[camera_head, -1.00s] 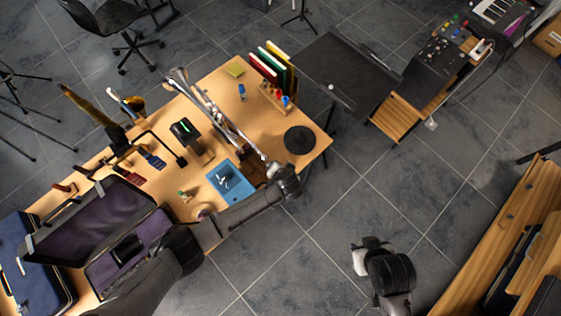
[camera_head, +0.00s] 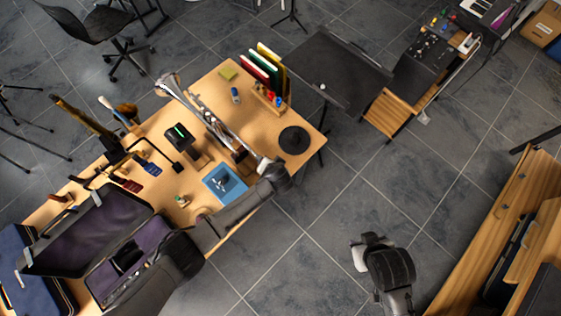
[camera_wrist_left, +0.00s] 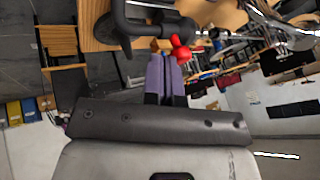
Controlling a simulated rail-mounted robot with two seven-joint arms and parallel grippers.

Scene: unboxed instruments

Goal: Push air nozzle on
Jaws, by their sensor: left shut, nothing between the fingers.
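In the left wrist view, my left gripper (camera_wrist_left: 168,62) is shut and empty, its purple-faced fingers together. A small red part with two rounded lobes (camera_wrist_left: 180,50) shows right at its fingertips; it may be the air nozzle, but I cannot be sure. Whether the fingers touch it I cannot tell.
The wooden desk (camera_head: 255,105) carries a blue tray (camera_head: 226,190), a black disc (camera_head: 294,140), upright binders (camera_head: 265,65) and a small device with a green display (camera_head: 180,133). An open purple-lined case (camera_head: 90,235) is at left.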

